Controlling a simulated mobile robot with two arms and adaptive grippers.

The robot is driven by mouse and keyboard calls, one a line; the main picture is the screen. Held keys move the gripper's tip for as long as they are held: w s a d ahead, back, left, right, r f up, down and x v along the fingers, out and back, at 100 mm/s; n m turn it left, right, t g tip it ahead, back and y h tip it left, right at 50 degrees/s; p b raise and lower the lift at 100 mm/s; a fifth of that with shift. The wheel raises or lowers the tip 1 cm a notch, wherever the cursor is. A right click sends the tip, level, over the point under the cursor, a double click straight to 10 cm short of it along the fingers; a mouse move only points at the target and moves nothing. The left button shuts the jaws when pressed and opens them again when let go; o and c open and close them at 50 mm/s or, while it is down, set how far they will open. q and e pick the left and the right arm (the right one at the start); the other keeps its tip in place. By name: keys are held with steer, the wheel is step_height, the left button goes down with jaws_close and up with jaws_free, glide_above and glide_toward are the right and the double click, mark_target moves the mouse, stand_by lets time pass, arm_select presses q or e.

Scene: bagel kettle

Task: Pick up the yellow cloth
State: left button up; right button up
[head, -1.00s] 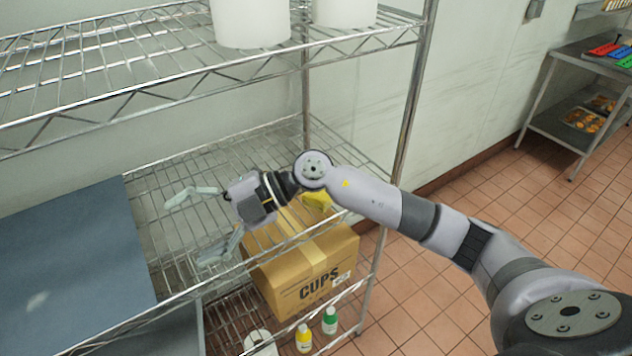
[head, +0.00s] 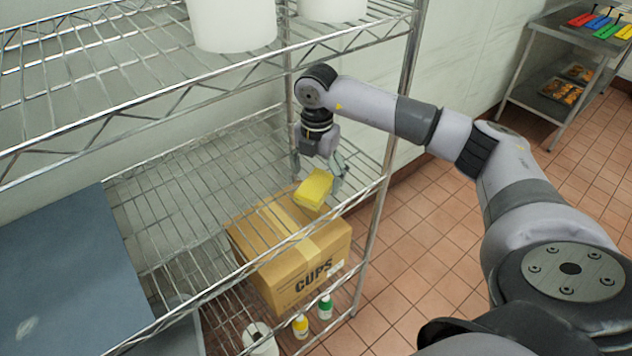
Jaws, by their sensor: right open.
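The yellow cloth (head: 314,189) looks like a folded block. It lies on the right part of the middle wire shelf, near the shelf's front edge and in line above the cardboard box. My right gripper (head: 322,172) points down over it. One finger shows at the cloth's right side, and the other shows only partly, behind and to the left. The jaws are open around or just above the cloth; I cannot tell whether they touch it. My left gripper is not in view.
A wire rack (head: 200,185) with metal posts surrounds the arm. White buckets (head: 232,22) stand on the shelf above. A cardboard box (head: 295,250) and bottles (head: 300,326) are below. A blue-grey panel (head: 65,265) is at left. A side table (head: 570,50) stands far right.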

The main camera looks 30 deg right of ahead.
steer(key=shift+a+f, duration=0.1)
steer(key=shift+f, duration=1.3)
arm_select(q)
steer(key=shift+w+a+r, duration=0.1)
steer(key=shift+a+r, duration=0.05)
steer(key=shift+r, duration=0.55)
arm_select(e)
steer(key=shift+c, duration=0.4)
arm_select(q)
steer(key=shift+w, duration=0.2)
arm_select(e)
steer(key=c, duration=1.1)
steer(key=shift+r, duration=0.1)
